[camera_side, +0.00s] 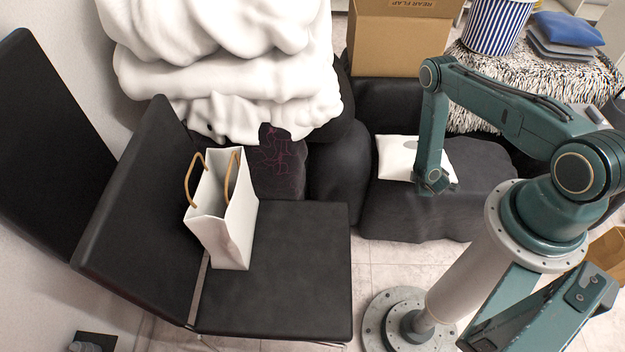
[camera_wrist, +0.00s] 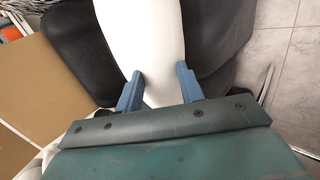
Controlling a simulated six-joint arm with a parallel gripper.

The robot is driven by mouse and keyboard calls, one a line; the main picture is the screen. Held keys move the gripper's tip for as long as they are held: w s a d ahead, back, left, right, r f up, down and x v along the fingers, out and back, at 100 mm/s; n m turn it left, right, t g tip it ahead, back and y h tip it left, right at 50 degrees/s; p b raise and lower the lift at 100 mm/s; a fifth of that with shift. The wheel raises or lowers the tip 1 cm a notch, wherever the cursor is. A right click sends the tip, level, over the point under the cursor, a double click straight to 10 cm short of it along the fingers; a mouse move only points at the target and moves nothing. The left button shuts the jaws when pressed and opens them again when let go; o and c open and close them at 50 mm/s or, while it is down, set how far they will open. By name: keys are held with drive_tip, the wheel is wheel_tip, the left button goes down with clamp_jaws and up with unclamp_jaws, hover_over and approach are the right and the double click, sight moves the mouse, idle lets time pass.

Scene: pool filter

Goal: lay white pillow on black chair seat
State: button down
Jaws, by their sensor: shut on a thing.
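My gripper (camera_side: 434,182) is at the pillow's right part. In the wrist view the white pillow (camera_wrist: 145,40) runs between the two blue fingers of my gripper (camera_wrist: 160,90), which are shut on it. I cannot tell whether the pillow still touches the dark seat. The black chair seat (camera_side: 300,290) is at the lower left of the side view, left of my gripper.
A white paper bag (camera_side: 225,215) with tan handles stands on the chair seat's back left part. The seat's front and right are bare. White bedding (camera_side: 220,70) is piled behind. A cardboard box (camera_side: 395,40), striped basket (camera_side: 497,25) and blue cushion (camera_side: 570,28) stand at the back.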

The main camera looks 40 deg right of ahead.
drive_tip(key=v, duration=0.4)
drive_tip(key=shift+s+a+r, duration=0.1)
drive_tip(key=shift+s+a, duration=0.15)
drive_tip(key=shift+d, duration=0.1)
idle(0.5)
